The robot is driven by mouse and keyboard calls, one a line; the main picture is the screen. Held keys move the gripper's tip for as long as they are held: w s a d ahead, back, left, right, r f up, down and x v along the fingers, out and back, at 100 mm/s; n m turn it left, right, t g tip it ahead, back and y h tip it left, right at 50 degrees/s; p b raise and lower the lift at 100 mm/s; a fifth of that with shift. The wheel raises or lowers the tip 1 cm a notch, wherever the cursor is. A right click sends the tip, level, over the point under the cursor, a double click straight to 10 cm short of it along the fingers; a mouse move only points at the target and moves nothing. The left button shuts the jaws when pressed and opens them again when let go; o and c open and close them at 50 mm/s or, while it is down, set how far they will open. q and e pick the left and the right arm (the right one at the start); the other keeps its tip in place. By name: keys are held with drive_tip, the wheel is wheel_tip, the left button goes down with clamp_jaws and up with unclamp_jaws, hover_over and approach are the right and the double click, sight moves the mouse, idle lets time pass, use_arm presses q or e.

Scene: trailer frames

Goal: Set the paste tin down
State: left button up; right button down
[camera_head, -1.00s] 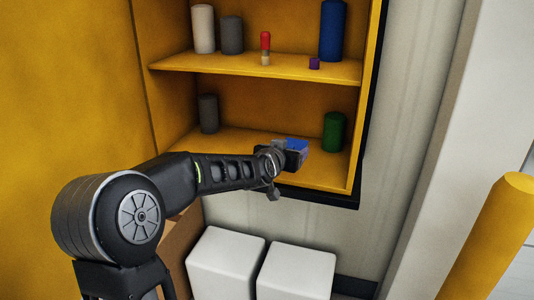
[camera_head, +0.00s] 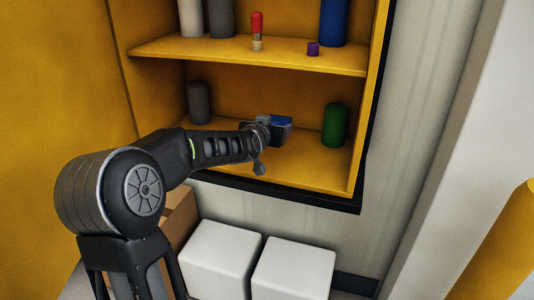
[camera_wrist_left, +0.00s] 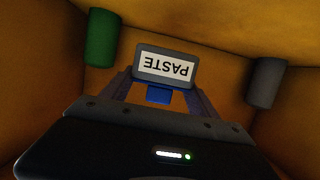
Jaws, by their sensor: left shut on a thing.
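The paste tin (camera_wrist_left: 165,67) shows in the left wrist view as a grey block with a white label reading PASTE, upside down in the picture. A blue part (camera_wrist_left: 159,95) shows just below it there. In the head view the tin shows blue and grey (camera_head: 281,123) at the end of my left arm, inside the lower compartment of the yellow cabinet. My left gripper (camera_head: 262,131) is shut on the tin. I cannot tell whether the tin touches the lower shelf (camera_head: 310,172). My right gripper is not in view.
A green cylinder (camera_head: 335,124) stands right of the tin and a grey cylinder (camera_head: 199,102) stands left, both on the lower shelf. The upper shelf (camera_head: 200,49) holds several items overhead. Two white boxes (camera_head: 292,271) (camera_head: 219,260) stand below the cabinet. Bare shelf lies between tin and green cylinder.

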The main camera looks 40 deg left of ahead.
use_arm(q)
drive_tip(key=shift+f, duration=1.95)
drive_tip(key=shift+f, duration=0.15)
wheel_tip(320, 180, down, 4)
drive_tip(key=shift+r, duration=0.2)
drive_tip(key=shift+f, duration=0.1)
drive_tip(key=o, duration=2)
drive_tip(key=shift+c, duration=0.2)
